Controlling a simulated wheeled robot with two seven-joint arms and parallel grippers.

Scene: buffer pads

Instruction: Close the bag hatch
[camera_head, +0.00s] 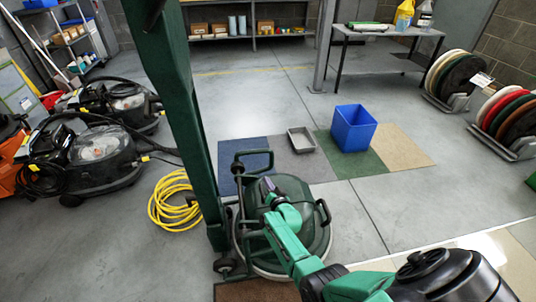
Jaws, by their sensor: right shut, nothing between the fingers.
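A dark green floor machine (315,240) stands at the lower middle, with a rounded body, a tall dark green post (178,85) rising on its left, and black loop handles. I cannot tell which part is the bag hatch or how far it is open; my right arm covers part of the body. My right arm comes in from the lower right and reaches over the machine. My right gripper (268,186) is shut and empty, over the far left part of the body; whether it touches cannot be told. My left gripper is not in view.
A coiled yellow hose or cord (174,204) lies left of the machine. Behind it are coloured floor mats (405,148), a grey tray (301,140) and a blue bin (353,128). Black machines (95,160) stand at left. Floor to the right is mostly clear.

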